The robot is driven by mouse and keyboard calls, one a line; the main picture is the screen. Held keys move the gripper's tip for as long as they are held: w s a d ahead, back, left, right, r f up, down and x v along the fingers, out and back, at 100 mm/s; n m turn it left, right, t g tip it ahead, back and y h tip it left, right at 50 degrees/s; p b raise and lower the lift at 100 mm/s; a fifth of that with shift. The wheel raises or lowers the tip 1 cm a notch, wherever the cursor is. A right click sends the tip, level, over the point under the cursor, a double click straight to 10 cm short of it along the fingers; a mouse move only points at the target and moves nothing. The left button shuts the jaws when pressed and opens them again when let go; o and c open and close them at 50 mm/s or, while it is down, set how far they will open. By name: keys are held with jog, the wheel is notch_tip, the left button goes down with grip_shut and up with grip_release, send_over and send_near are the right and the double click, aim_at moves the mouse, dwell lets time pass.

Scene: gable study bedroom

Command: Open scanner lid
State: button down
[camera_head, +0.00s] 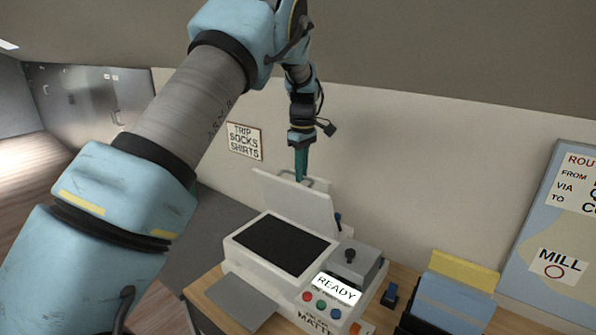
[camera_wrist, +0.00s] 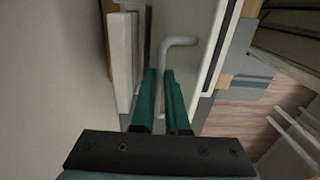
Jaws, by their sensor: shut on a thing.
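The scanner (camera_head: 280,253) is a white box with a dark glass bed (camera_head: 286,243), standing on a wooden desk. Its white lid (camera_head: 296,203) is raised, standing steeply tilted up at the back of the bed. A grey bar handle (camera_head: 318,183) sits at the lid's upper edge; it also shows in the wrist view (camera_wrist: 178,42). My gripper (camera_head: 301,177) reaches down from above to this handle. In the wrist view its green fingers (camera_wrist: 160,75) are shut on the handle. The exact contact point is partly hidden by the fingers.
A panel right of the bed carries a lit READY display (camera_head: 336,288), coloured buttons and a small black knob (camera_head: 350,256). A file holder (camera_head: 445,300) stands on the desk at right. A wall is close behind the scanner, with a TRIP SOCKS SHIRTS sign (camera_head: 244,141).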

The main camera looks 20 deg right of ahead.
jog(key=shift+s+d+f, duration=0.1)
jog(key=shift+f, duration=0.15)
jog(key=c, duration=1.2)
grip_release()
jog(key=shift+c, duration=0.2)
jog(key=o, duration=0.3)
jog(key=shift+r, duration=0.1)
